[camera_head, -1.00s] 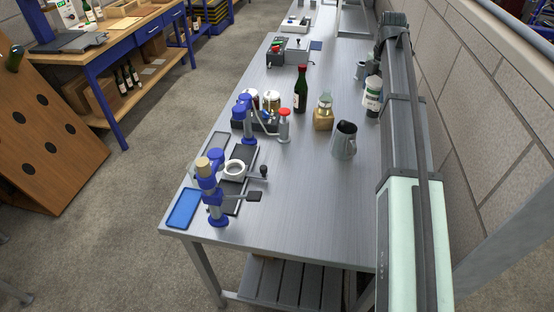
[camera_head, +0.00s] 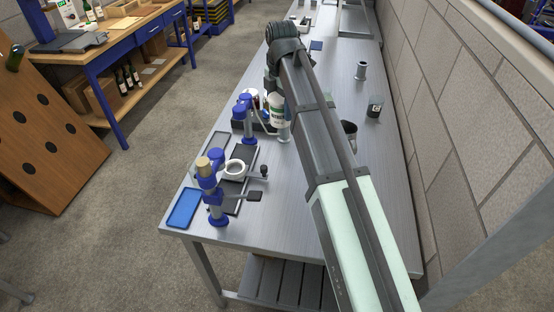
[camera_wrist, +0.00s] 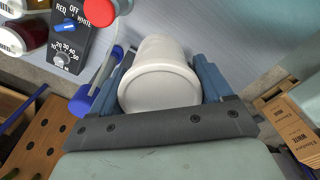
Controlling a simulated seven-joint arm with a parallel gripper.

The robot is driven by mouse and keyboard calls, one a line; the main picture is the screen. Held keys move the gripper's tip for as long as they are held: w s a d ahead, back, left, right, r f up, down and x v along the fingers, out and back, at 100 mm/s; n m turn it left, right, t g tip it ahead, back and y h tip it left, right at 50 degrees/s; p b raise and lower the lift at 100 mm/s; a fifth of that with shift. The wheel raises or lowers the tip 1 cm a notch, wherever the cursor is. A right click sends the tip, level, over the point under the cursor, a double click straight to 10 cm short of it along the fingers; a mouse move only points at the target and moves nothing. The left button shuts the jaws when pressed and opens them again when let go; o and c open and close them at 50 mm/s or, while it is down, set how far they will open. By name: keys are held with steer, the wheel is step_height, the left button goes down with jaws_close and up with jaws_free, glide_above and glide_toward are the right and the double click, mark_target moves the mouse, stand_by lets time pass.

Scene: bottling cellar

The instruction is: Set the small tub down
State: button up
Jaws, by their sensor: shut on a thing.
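In the wrist view the tub's pale round end (camera_wrist: 160,90) faces the camera. My gripper (camera_wrist: 163,62) is shut on it, with one blue-grey finger on each side. The tub looks held above the bench; the gap beneath it cannot be judged. In the head view my arm hides most of the gripper.
A dark jar (camera_head: 375,106) and a metal cup (camera_head: 361,70) stand there. Blue clamp stands (camera_head: 212,190) and a blue tray (camera_head: 185,208) are at the near left. A dial box (camera_wrist: 68,38) is close.

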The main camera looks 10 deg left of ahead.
mark_target(277, 114)
steer(key=f, duration=0.4)
steer(key=shift+s+a, duration=0.4)
steer(key=shift+f, duration=5.5)
steer(key=shift+f, duration=0.15)
steer(key=o, duration=1.2)
step_height(277, 114, up, 12)
steer(key=shift+r, duration=0.15)
